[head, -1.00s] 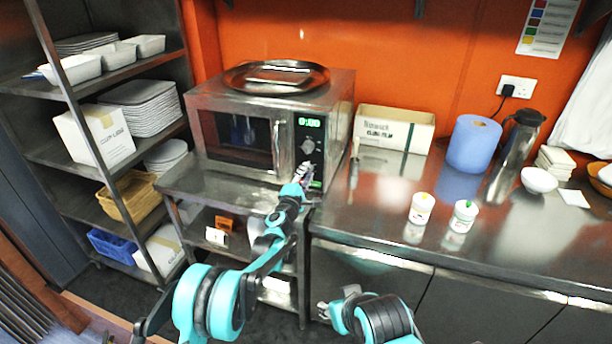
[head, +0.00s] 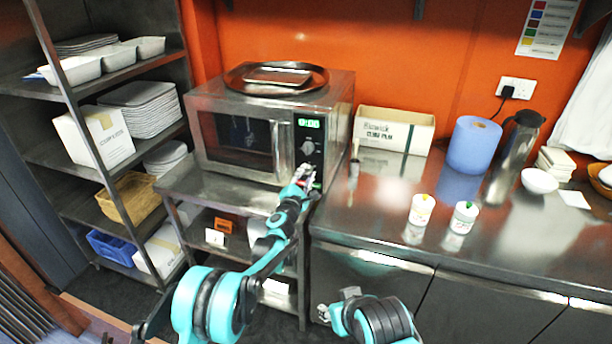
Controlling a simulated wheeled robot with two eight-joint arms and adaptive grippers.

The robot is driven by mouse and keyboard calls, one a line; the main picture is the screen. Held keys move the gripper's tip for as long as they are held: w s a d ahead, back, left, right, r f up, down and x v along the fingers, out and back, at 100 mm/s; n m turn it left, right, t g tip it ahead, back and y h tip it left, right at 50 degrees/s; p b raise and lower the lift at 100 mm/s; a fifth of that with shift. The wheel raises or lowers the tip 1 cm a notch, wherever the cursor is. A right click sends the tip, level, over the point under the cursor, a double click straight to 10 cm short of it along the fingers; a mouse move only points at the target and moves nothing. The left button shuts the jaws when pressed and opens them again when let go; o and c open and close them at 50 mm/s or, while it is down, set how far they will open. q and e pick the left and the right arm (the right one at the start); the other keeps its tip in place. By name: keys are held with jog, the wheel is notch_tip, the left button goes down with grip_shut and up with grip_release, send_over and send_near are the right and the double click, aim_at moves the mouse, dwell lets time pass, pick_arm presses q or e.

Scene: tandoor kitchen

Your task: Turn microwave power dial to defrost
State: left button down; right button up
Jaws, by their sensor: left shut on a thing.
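The silver microwave (head: 237,157) has a dark control panel at its right end with a green display (head: 309,123). One round dial (head: 307,147) shows in the middle of the panel. My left gripper (head: 304,176) is at the lower part of the panel, below that dial. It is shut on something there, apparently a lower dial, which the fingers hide. No pointer or dial marking can be read. My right gripper (head: 338,302) is low in front of the counter, away from the microwave, and its jaw state is unclear.
A round metal tray (head: 240,84) lies on top of the microwave. A film box (head: 393,131), blue paper roll (head: 473,145), steel flask (head: 518,141) and two white tubs (head: 421,211) stand on the steel counter at right. A shelf rack stands at left.

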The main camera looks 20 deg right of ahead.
pick_arm(q)
jog(key=c, duration=1.2)
grip_release()
jog(key=shift+w, duration=0.1)
jog(key=v, duration=1.2)
jog(key=shift+r, duration=0.1)
